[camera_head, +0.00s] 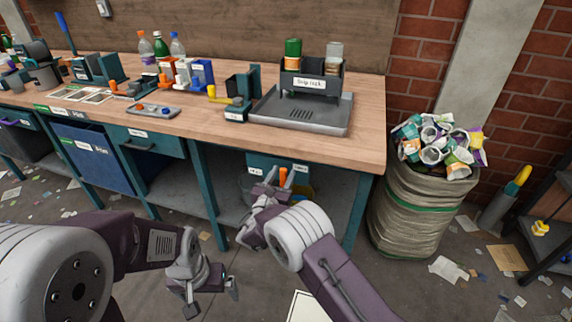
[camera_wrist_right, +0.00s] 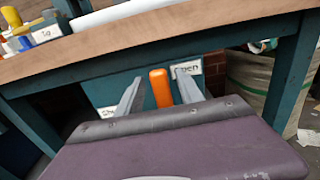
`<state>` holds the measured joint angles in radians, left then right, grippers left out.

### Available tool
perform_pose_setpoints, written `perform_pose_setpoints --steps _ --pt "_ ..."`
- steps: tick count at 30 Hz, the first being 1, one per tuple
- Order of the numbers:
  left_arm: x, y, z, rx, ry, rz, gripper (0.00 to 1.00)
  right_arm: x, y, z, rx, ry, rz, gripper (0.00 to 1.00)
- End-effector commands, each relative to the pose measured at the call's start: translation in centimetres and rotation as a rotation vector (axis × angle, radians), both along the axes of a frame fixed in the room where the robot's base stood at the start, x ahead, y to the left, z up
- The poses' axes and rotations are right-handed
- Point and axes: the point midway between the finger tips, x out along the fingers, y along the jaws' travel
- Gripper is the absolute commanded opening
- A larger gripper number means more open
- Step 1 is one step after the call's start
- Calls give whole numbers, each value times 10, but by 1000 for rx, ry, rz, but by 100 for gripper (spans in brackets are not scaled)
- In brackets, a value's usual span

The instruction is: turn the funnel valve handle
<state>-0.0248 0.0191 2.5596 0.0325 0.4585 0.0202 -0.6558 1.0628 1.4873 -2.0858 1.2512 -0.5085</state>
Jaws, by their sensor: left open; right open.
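The valve handle is an orange upright grip (camera_head: 283,176) on a teal box (camera_head: 257,162) under the workbench. In the right wrist view the handle (camera_wrist_right: 160,88) stands upright, with an "Open" label (camera_wrist_right: 187,68) to its right and a partly hidden label to its left. My right gripper (camera_head: 275,186) is open at the handle. In the wrist view its two fingers (camera_wrist_right: 158,92) lie on either side of the handle with visible gaps, apart from it. My left gripper (camera_head: 212,298) is open and empty, low over the floor in front of the bench.
The wooden bench top (camera_head: 340,150) overhangs the box, with teal legs beside it. A drip rack (camera_head: 311,80) stands in a grey tray (camera_head: 300,115) on top. A full sack of waste (camera_head: 420,205) stands right of the bench. Scraps lie on the floor.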

Motion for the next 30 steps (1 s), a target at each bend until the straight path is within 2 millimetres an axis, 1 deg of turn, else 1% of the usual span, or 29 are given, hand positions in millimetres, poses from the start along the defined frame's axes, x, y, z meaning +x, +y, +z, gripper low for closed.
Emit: perform_pose_setpoints --steps 8,11,12,13,30 --pt "0 0 1 0 1 0 100 1 -1 0 0 0 3 44" --pt "0 0 1 0 1 0 100 1 -1 0 0 0 3 19" --pt "0 0 0 0 1 0 100 1 -1 0 0 0 3 7" --pt "0 0 0 0 1 0 100 1 -1 0 0 0 3 0" --pt "0 0 0 0 1 0 100 1 -1 -1 1 2 2 0"
